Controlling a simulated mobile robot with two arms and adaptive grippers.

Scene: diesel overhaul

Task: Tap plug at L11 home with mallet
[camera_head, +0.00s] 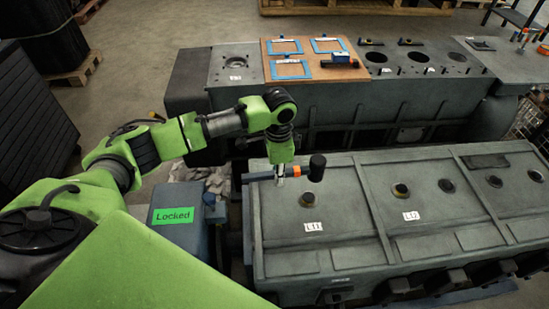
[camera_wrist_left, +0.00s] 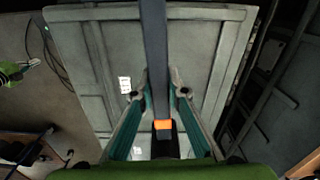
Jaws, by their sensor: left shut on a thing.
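My left gripper (camera_head: 281,178) is shut on the handle of a mallet, above the near left part of the engine block's grey top. The mallet's black head (camera_head: 317,167) points right and is held above the surface. In the left wrist view the dark handle (camera_wrist_left: 154,50) with an orange band (camera_wrist_left: 163,125) lies between the teal-padded fingers (camera_wrist_left: 158,115). The label L11 (camera_head: 313,226) lies in front of a round plug or opening (camera_head: 309,200) with a dark centre. How deep a plug sits there cannot be told.
Label L12 (camera_head: 411,216) lies below a brass-rimmed fitting (camera_head: 400,190). A second block behind carries a wooden board (camera_head: 300,68) with blue frames. A box with a green "Locked" sign (camera_head: 173,216) stands left. A green arm end (camera_wrist_left: 12,72) shows at the wrist view's left edge.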

